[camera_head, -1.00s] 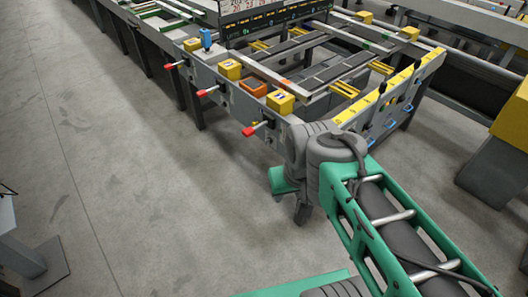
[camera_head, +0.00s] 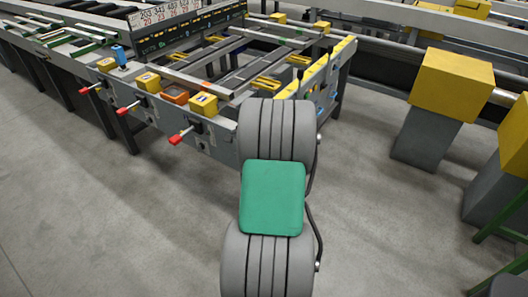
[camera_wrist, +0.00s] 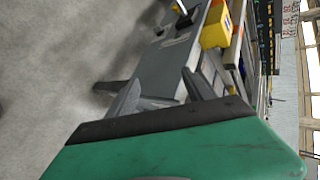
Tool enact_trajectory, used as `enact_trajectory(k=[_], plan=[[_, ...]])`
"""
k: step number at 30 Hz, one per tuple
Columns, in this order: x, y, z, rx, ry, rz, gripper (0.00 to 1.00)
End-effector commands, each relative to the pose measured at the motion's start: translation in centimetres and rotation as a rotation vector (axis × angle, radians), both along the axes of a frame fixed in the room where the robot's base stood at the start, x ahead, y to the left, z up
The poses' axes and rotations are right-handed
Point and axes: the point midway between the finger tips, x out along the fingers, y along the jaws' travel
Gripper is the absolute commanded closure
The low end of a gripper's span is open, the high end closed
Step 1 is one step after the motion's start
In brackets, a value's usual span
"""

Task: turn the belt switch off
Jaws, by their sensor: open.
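Three red-handled levers stick out from the front side of the runout table: a left one (camera_head: 84,91), a middle one (camera_head: 122,110) and a right one (camera_head: 175,139). Which of these, if any, is the belt switch I cannot tell. In the wrist view a dark lever mount (camera_wrist: 184,18) shows at the top, by a yellow box (camera_wrist: 215,27); its handle end is not clear. My gripper (camera_wrist: 160,92) is open, with nothing between its fingers, facing the grey side of the table. In the head view my own arm hides the gripper.
The runout table (camera_head: 215,143) carries yellow boxes (camera_head: 204,104), an orange box (camera_head: 175,95) and a blue part (camera_head: 120,55) along its front edge. A yellow-topped grey pedestal (camera_head: 450,84) stands at the right. The floor in front of the table is clear.

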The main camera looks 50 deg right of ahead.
Motion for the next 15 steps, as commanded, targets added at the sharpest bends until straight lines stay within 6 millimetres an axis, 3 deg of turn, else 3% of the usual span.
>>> enact_trajectory(k=[1, 4, 8, 15], plan=[[-2.2, -4.4, -3.2, 0.081, -0.079, -0.149, 0.40], [-5.3, -9.6, -5.2, 0.194, -0.223, -0.349, 0.40], [-6.5, -12.0, -6.1, 0.245, -0.297, -0.439, 0.40], [-3.4, -13.7, -8.2, 0.247, -0.297, -0.439, 0.40]])
